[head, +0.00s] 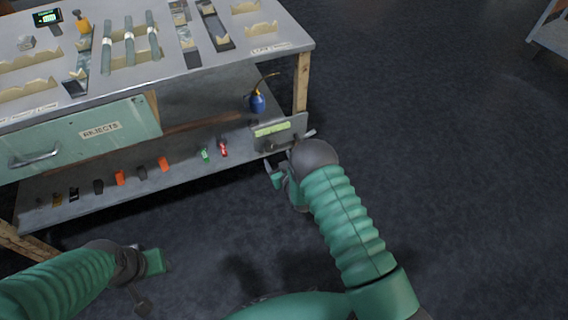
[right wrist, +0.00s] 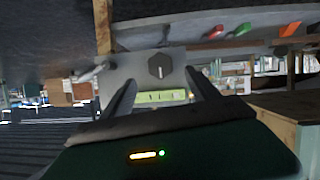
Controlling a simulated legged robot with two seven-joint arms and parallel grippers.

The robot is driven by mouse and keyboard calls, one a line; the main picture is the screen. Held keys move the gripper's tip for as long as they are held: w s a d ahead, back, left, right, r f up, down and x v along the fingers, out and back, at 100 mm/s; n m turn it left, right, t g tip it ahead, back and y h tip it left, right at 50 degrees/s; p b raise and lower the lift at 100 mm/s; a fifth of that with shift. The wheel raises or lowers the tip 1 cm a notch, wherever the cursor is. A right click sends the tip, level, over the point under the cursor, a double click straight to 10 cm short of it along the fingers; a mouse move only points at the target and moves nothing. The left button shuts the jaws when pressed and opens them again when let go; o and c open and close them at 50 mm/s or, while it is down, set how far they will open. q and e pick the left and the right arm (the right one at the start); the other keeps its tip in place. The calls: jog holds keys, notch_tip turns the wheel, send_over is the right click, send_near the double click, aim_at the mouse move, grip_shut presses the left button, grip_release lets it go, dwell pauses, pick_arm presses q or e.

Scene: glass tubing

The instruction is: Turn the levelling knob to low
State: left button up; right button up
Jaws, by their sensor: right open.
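The levelling knob (right wrist: 160,66) is a dark, faceted knob with a pale pointer mark, on a grey plate (right wrist: 140,64) in the right wrist view. A pale green strip with dark marks (right wrist: 165,96) lies beside it. My right gripper (head: 275,172) is just in front of the plate. Its open fingers (right wrist: 162,80) point at the knob, one on either side in the picture, apart from it. My left gripper (head: 148,262) is low at left.
A grey lever (right wrist: 92,72) sticks out beside the plate. A blue oil can (head: 257,102) stands behind it. Several small coloured items, including a red one (head: 223,148), line the lower shelf. A green REJECTS drawer (head: 80,135) hangs above.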

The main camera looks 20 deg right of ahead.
pick_arm(q)
jog(key=p+v, duration=0.2)
jog(key=v, duration=0.1)
jog(key=shift+w+r, duration=0.1)
jog(key=shift+w, duration=0.25)
pick_arm(e)
jog(key=v, duration=0.8)
